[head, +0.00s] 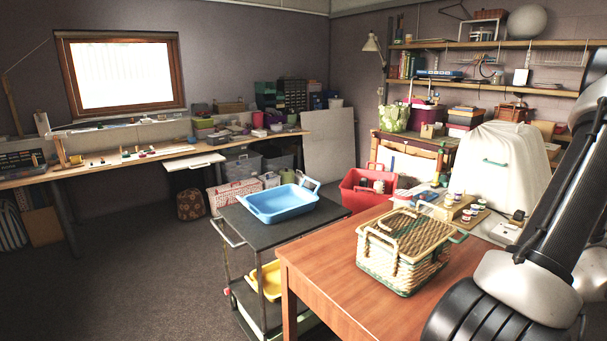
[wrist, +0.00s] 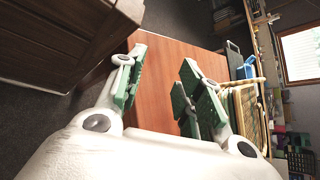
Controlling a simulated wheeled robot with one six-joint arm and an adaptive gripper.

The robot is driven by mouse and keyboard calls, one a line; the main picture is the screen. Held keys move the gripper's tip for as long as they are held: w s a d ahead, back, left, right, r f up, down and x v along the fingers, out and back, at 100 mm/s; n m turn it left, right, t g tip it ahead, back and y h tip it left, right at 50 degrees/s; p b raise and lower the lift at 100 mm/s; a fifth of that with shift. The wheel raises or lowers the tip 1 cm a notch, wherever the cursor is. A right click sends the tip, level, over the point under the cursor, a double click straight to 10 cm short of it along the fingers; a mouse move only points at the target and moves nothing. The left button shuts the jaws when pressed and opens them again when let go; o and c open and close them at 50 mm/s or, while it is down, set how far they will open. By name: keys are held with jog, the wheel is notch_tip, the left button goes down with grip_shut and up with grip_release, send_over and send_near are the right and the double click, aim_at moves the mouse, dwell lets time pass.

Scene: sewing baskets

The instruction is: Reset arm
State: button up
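My gripper (wrist: 163,60) shows in the wrist view with its green-padded fingers spread wide apart. Nothing is between them, and the brown tabletop lies beyond the gap. In the head view my arm runs down the right side, and the gripper itself cannot be made out there. A woven basket (head: 408,256) with a lid and handles stands on the wooden table (head: 335,270). The basket also shows at the right in the wrist view (wrist: 253,112), beyond the right finger and partly hidden by it.
A dark trolley (head: 262,228) carries a blue tray (head: 280,203) beside the table, with a yellow tray (head: 268,280) on its lower shelf. A red bin (head: 360,193) stands behind. Small jars (head: 469,213) lie past the basket. The table's near left part is bare.

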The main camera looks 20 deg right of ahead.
jog(key=w+a+r+n+h, duration=0.2)
jog(key=a+r+n+h, duration=0.3)
jog(key=r, duration=0.7)
jog(key=w+a+r+n+h, duration=0.3)
jog(key=a+r+n+h, duration=0.2)
jog(key=a+r+n, duration=0.5)
notch_tip(320, 180, up, 4)
jog(key=shift+f+n+g+h, duration=0.2)
jog(key=shift+n+g+h, duration=0.1)
